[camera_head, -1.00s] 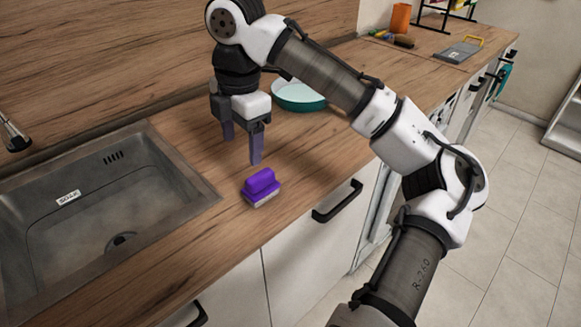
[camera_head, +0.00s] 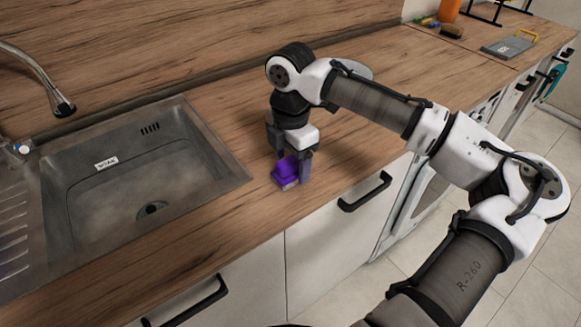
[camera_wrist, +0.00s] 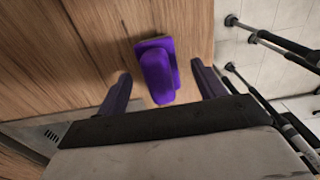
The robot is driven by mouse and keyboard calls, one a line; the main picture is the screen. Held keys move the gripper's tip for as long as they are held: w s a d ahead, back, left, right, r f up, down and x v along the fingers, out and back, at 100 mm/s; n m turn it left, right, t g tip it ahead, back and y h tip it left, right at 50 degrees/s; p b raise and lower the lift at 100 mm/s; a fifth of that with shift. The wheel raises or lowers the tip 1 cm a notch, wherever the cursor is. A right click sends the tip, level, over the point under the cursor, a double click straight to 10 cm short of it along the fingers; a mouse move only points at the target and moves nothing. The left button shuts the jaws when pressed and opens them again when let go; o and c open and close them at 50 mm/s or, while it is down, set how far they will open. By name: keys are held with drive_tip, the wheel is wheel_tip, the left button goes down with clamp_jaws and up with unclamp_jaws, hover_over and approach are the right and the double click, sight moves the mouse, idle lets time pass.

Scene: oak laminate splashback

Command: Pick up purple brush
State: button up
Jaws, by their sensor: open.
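My gripper (camera_head: 292,168) is low at the counter, pointing down, with a finger on either side of the brush. In the wrist view the brush (camera_wrist: 157,70) sits between the two fingers of my gripper (camera_wrist: 162,90), with a gap on each side. The gripper is open and holds nothing. One finger is partly hidden behind the brush in the head view.
The steel sink (camera_head: 130,185) is to the left, with a faucet (camera_head: 40,75) behind it. A pale bowl is mostly hidden behind my arm. Drawer handles (camera_head: 365,191) stick out below the counter's front edge.

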sight(291, 158)
drive_tip(key=shift+f, duration=1.45)
drive_tip(key=shift+c, duration=0.4)
drive_tip(key=c, duration=1)
drive_tip(key=shift+r, duration=0.2)
wheel_tip(291, 158, up, 20)
drive_tip(key=shift+b, duration=0.45)
drive_tip(key=shift+f, duration=0.15)
